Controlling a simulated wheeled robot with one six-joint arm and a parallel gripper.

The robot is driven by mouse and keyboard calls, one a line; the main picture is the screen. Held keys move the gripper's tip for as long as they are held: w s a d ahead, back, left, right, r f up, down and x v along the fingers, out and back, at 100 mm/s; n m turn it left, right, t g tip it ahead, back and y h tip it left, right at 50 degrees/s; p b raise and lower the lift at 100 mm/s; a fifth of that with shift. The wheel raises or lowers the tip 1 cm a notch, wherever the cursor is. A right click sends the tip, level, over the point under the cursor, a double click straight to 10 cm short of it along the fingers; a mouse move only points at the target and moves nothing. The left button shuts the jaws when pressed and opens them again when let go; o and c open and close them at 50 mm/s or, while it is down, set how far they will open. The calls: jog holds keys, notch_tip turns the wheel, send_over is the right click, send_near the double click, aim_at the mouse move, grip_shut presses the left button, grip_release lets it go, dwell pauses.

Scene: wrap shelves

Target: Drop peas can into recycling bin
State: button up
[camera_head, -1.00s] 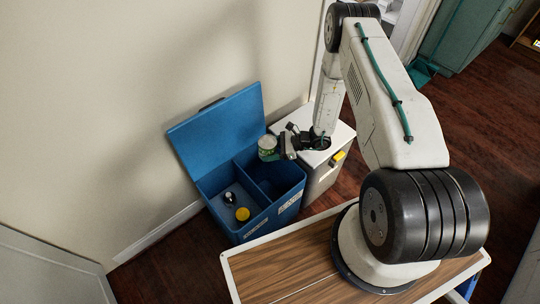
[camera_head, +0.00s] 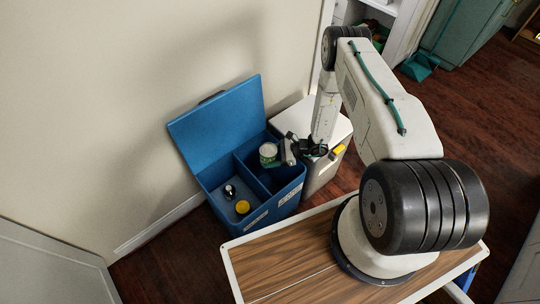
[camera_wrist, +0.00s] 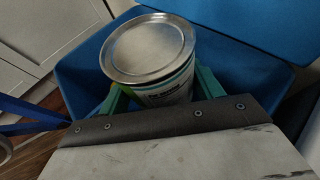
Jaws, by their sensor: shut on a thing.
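The peas can (camera_head: 268,152) is a metal can with a pale green and white label. My gripper (camera_head: 279,157) is shut on it and holds it upright over the right compartment of the blue recycling bin (camera_head: 250,222). In the wrist view the can (camera_wrist: 150,50) sits between the green fingers of my gripper (camera_wrist: 155,95), with its silver lid facing the camera. The blue bin walls (camera_wrist: 80,75) surround it in that view. The bin's lid (camera_head: 218,122) stands open at the back. The can's underside is hidden.
The left compartment holds a yellow-topped item (camera_head: 242,207) and a dark item with a pale part (camera_head: 229,191). A grey-white box (camera_head: 325,165) with a yellow part stands right of the bin. A beige wall rises behind.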

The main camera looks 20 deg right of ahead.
jog(key=o, duration=1.1)
jog(key=shift+c, duration=0.2)
jog(key=shift+d, duration=0.1)
jog(key=v, duration=0.7)
jog(key=shift+d, duration=0.2)
jog(key=shift+s+r, duration=0.15)
